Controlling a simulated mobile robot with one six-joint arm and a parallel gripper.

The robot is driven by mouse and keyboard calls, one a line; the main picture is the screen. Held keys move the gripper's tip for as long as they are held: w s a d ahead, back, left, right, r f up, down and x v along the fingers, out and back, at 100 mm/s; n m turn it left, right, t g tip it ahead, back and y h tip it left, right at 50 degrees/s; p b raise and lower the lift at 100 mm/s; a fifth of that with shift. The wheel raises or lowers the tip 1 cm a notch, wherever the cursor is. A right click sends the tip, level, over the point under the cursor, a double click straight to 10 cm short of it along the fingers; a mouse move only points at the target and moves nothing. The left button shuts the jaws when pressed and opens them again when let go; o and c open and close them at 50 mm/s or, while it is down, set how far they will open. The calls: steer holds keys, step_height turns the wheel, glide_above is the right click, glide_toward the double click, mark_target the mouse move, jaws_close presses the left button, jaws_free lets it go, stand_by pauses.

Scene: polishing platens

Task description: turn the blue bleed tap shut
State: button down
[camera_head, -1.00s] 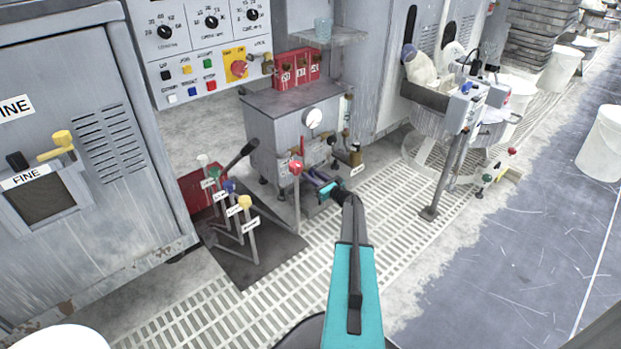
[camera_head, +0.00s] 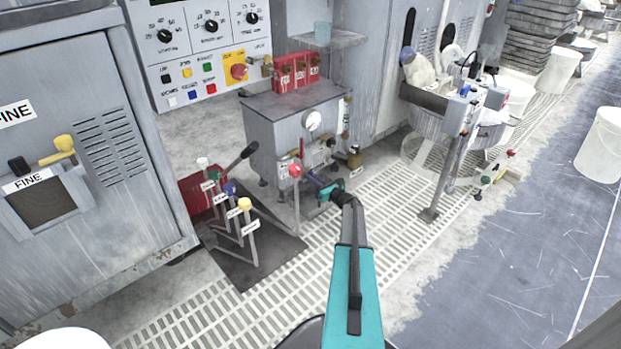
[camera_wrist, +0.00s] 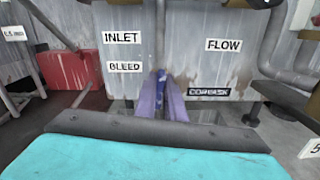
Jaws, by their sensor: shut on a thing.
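The blue bleed tap (camera_wrist: 161,76) shows in the wrist view between the tips of my gripper's two purple fingers. It is low on the front of the grey cabinet, close to the BLEED label (camera_wrist: 126,67). My gripper (camera_wrist: 163,88) is shut on the tap, and the fingers hide most of it. In the head view my gripper (camera_head: 315,182) reaches the lower front of the grey cabinet (camera_head: 275,135). The tap is too small and covered there to make out its angle.
A red-knobbed lever (camera_head: 295,171) stands just left of my gripper. More levers with blue, white and yellow (camera_head: 244,204) knobs stand further left. In the wrist view, INLET (camera_wrist: 121,38) and FLOW (camera_wrist: 224,45) labels mark the cabinet. A slatted floor grating (camera_head: 340,240) lies below.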

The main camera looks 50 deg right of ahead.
steer(key=m+p, duration=0.1)
steer(key=m, duration=0.1)
steer(key=m+p, duration=0.2)
steer(key=shift+w+r, duration=0.15)
steer(key=shift+w, duration=0.05)
steer(key=m+p, duration=0.3)
steer(key=m, duration=0.1)
steer(key=shift+d+m, duration=0.1)
steer(key=shift+m, duration=0.2)
steer(key=m, duration=0.4)
steer(key=shift+s+a+f, duration=0.15)
steer(key=shift+a+f, duration=0.05)
steer(key=shift+f, duration=0.1)
steer(key=shift+s+m, duration=0.1)
steer(key=shift+m, duration=1.8)
steer(key=c, duration=1.8)
jaws_free()
steer(key=shift+d, duration=0.15)
steer(key=shift+c, duration=0.2)
steer(key=shift+s, duration=0.1)
